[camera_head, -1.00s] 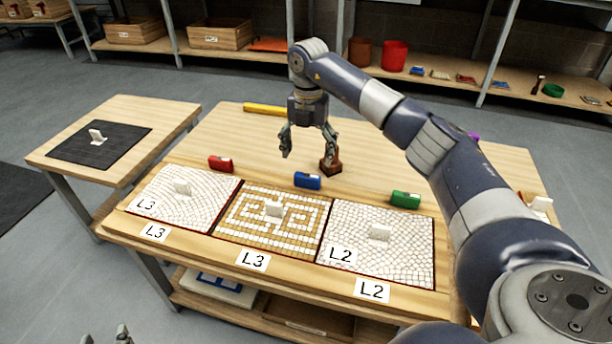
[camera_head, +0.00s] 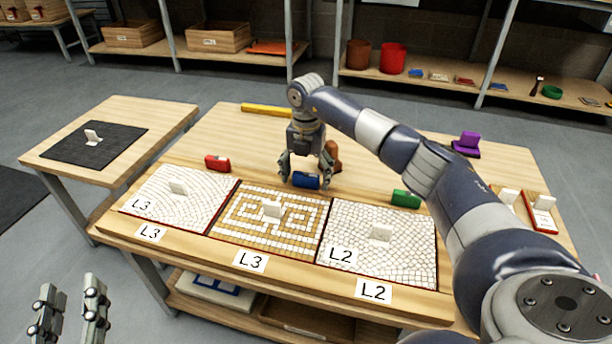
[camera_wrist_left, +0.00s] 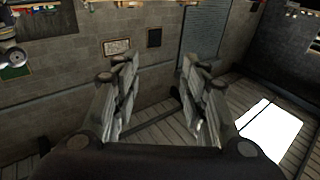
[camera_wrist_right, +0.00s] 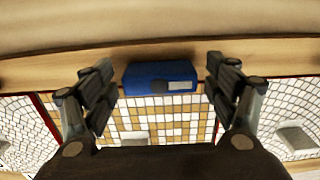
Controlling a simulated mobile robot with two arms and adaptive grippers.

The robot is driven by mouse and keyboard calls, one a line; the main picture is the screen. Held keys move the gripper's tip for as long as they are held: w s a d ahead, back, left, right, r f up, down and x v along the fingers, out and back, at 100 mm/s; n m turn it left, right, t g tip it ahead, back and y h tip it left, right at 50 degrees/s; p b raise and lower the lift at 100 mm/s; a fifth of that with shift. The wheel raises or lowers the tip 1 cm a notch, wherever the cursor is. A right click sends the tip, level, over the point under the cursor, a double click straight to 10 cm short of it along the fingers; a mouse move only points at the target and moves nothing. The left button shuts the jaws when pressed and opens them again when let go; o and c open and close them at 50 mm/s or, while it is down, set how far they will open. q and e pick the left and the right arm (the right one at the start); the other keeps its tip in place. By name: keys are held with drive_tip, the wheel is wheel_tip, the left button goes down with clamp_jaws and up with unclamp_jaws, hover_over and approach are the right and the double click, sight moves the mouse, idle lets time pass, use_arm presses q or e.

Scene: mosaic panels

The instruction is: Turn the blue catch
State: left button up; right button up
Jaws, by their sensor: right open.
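The blue catch (camera_head: 306,181) is a small blue block with a pale label at its right end. It sits on the table behind the middle mosaic panel (camera_head: 228,230). My right gripper (camera_head: 305,180) is open and low at the catch, with one finger at each side. In the right wrist view the catch (camera_wrist_right: 160,77) lies between the two open fingers (camera_wrist_right: 158,85), with a gap on either side. My left gripper (camera_head: 72,310) is open and empty at the lower left, away from the table. The left wrist view shows its fingers (camera_wrist_left: 155,75) spread apart.
A red catch (camera_head: 217,163) and a green catch (camera_head: 405,199) lie behind the outer panels. A brown wooden-looking object (camera_head: 333,158) stands just behind my right gripper. A yellow bar (camera_head: 267,110) lies farther back. White handles stand on the panels.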

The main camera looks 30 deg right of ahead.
drive_tip(key=shift+c, duration=0.2)
drive_tip(key=c, duration=1)
